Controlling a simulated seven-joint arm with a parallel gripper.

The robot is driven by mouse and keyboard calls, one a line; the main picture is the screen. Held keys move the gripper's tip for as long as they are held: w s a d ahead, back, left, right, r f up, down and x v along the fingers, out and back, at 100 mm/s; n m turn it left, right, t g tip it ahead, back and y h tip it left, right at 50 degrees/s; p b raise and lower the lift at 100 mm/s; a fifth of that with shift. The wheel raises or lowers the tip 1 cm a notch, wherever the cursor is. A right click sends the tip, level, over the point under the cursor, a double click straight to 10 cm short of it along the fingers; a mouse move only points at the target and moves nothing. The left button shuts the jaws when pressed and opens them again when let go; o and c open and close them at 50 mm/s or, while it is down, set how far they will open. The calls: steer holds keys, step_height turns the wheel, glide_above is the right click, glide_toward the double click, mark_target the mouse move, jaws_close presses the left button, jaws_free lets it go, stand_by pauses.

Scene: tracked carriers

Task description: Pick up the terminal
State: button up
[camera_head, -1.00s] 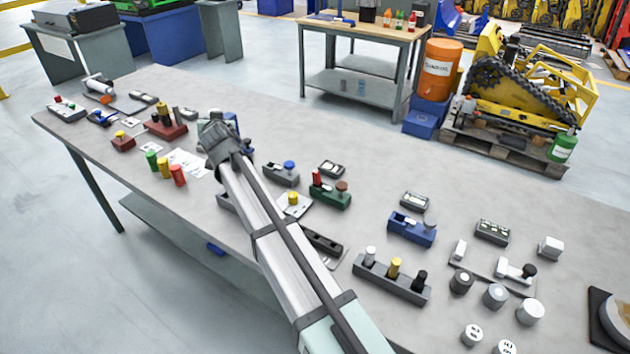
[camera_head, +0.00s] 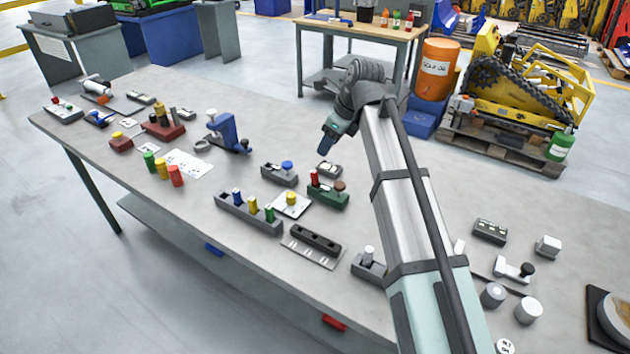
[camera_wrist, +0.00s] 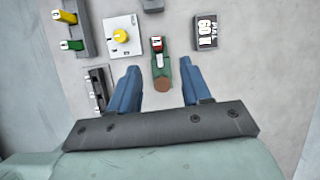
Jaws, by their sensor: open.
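No thing is clearly marked as the terminal, and I cannot tell which one it is. A green block (camera_head: 328,194) with a red peg and a brown round knob sits mid-table. My gripper (camera_head: 328,146) is above the table near both, empty. In the wrist view, my gripper (camera_wrist: 159,68) is open, with blue fingers apart.
A grey block with a blue knob (camera_head: 280,173), a white plate with a yellow knob (camera_head: 291,205) and a grey block with coloured pegs (camera_head: 246,211) lie to the left. A blue clamp-like piece (camera_head: 226,130) stands farther left. My arm covers part of the right side.

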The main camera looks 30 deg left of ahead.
mark_target(316, 172)
steer(key=shift+m, duration=0.3)
steer(key=x, duration=1.3)
steer(key=shift+s+d+f, duration=0.25)
steer(key=shift+s+d, duration=0.1)
steer(key=shift+d, duration=0.05)
jaws_close()
